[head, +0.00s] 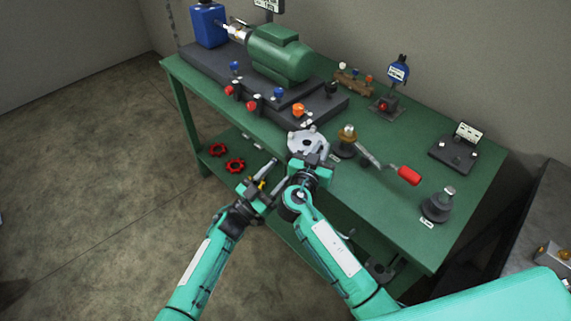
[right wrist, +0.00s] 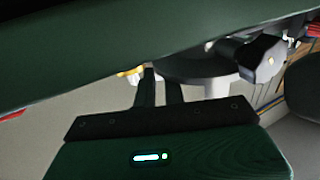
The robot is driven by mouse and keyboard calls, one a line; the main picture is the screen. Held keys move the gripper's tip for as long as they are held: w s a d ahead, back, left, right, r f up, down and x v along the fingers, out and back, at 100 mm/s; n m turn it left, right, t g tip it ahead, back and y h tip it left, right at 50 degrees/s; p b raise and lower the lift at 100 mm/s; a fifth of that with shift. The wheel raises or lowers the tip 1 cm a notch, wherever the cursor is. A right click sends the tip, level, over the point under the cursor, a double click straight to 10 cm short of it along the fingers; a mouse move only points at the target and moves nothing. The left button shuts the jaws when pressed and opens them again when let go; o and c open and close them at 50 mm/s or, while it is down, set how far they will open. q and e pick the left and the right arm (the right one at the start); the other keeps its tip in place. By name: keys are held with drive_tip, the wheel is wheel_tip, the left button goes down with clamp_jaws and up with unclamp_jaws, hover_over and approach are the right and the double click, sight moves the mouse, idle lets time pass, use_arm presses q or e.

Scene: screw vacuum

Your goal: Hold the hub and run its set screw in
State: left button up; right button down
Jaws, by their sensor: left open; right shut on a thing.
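The hub (head: 303,142) is a light grey round flanged piece at the bench's front edge. My right gripper (head: 312,158) is shut on its near side and partly covers it. In the right wrist view a grey disc with a pale stem (right wrist: 216,88), seemingly the hub, shows just beyond my right gripper's fingers (right wrist: 162,86). The exact contact is hard to see. My left gripper (head: 266,172) is open, in front of the bench edge, left of the hub and apart from it. I cannot make out the set screw.
A green motor (head: 282,55) on a dark base stands on the green bench (head: 400,137). A dark pot (head: 437,205) stands further right. Two red handwheels (head: 235,166) lie on the lower shelf.

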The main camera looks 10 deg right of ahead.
use_arm(q)
drive_tip(key=shift+x, duration=2.3)
